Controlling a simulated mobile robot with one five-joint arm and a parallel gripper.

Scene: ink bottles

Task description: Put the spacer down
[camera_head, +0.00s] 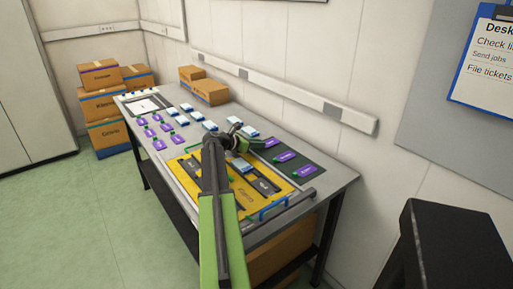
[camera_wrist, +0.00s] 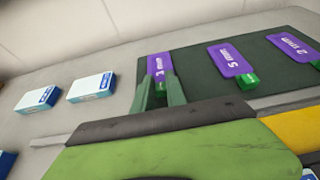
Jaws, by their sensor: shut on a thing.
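My gripper (camera_head: 250,146) reaches over the table to the far end of the dark green mat (camera_head: 268,159). In the wrist view its two green fingers (camera_wrist: 159,92) are shut on the purple spacer marked 3 mm (camera_wrist: 160,65), which also shows in the head view (camera_head: 272,143). The spacer is at the left end of the mat in the wrist view; whether it touches the mat I cannot tell. Its lower end is partly hidden between the fingers. Two more purple spacers, 5 mm (camera_wrist: 230,59) and 2 mm (camera_wrist: 291,45), lie on the mat to its right.
A yellow board (camera_head: 189,177) with dark strips lies beside the mat, partly behind my arm. Several purple pieces (camera_head: 159,144) with green tabs and several blue-and-white boxes (camera_head: 187,107) lie farther left. Cardboard boxes (camera_head: 210,91) stand against the wall. Bare grey tabletop (camera_head: 335,178) shows at the right end.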

